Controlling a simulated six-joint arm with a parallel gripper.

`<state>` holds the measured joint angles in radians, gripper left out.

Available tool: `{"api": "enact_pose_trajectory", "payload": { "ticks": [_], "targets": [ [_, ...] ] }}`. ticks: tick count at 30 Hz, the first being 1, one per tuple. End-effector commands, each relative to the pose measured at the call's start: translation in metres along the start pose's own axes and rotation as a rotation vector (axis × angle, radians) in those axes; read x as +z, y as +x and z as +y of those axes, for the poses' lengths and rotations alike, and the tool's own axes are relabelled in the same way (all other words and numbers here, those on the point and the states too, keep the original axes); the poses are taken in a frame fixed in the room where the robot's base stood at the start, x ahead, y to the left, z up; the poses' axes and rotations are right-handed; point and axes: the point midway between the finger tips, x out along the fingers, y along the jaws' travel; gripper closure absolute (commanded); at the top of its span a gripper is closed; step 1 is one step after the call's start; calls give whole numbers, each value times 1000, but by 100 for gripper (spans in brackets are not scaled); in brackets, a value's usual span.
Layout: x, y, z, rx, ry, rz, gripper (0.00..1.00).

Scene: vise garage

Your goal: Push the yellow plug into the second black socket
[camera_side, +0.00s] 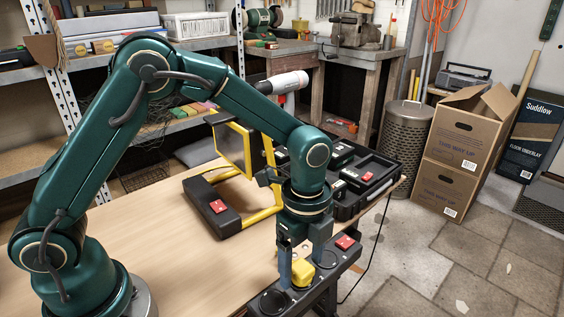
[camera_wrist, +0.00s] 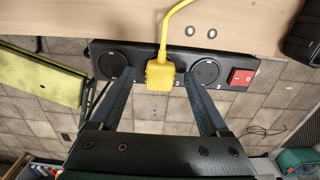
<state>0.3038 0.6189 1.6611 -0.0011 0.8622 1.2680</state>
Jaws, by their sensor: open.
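The yellow plug (camera_wrist: 160,76) sits over the middle position of the black socket strip (camera_wrist: 130,55), by the label 2, and hides the socket under it. Its yellow cord (camera_wrist: 166,30) runs up and right. I cannot tell how deep the plug sits. In the side view the plug (camera_side: 302,272) is on the strip (camera_side: 325,268) at the table's front edge. My gripper (camera_wrist: 158,78) is open, with one finger on each side of the plug and gaps visible between. In the side view my gripper (camera_side: 302,264) points down at the strip.
Round sockets lie left (camera_wrist: 113,64) and right (camera_wrist: 205,72) of the plug, with a red switch (camera_wrist: 241,77) at the strip's right end. A yellow-framed work lamp (camera_side: 235,165) and a black case (camera_side: 365,175) stand behind. The wooden table (camera_side: 150,230) is clear at left.

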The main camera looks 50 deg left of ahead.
Motion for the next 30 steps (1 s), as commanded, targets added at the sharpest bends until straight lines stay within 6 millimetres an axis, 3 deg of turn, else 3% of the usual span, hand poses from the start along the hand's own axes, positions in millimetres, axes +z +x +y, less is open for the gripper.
{"api": "enact_pose_trajectory", "payload": {
  "ticks": [12,26,30],
  "targets": [
    [0,-45,-1,-5,0,1,21],
    [2,-53,-1,-5,-6,2,21],
    [9,-77,-8,-74,-33,22,21]
  ]
}}
